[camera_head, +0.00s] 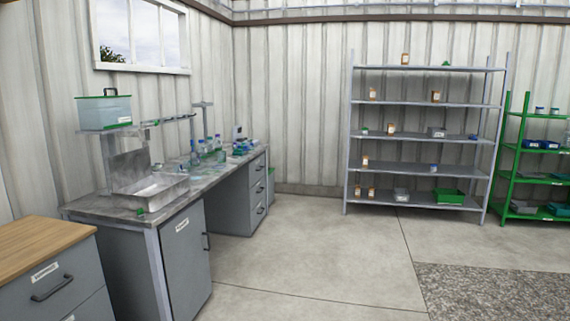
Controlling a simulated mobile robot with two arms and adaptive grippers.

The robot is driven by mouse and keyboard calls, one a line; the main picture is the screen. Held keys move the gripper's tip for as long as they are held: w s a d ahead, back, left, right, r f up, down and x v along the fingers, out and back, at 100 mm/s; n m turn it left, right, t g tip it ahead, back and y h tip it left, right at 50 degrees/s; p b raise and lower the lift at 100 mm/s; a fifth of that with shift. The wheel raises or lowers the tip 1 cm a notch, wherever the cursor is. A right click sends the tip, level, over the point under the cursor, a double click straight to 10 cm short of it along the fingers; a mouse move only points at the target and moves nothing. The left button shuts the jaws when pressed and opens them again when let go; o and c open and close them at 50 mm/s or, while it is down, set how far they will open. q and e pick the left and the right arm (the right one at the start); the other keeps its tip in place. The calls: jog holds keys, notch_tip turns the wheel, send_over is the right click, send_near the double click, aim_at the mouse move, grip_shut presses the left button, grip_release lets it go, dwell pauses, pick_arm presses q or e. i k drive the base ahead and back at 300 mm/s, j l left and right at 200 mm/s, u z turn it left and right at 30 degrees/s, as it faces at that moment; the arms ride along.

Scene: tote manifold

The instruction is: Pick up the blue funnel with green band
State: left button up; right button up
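I cannot make out a blue funnel with a green band for certain. Several small blue, green and clear items stand on the far part of the grey lab bench (180,178), too small to tell apart. A small green item (140,211) lies at the bench's near edge, and a small green item (446,64) sits on the top shelf of the grey rack. Neither of my grippers is in view.
A metal tray (150,190) and a raised clear bin with green trim (104,110) occupy the bench. A wood-topped cabinet (40,240) stands at the near left. A grey rack (425,105) and green rack (515,160) line the back. The floor (310,255) between is clear.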

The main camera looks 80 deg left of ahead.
aim_at(156, 170)
jog(key=u, duration=3.65)
jog(key=i+l+z, duration=0.6)
jog(key=i+z, duration=0.2)
jog(key=i, duration=0.2)
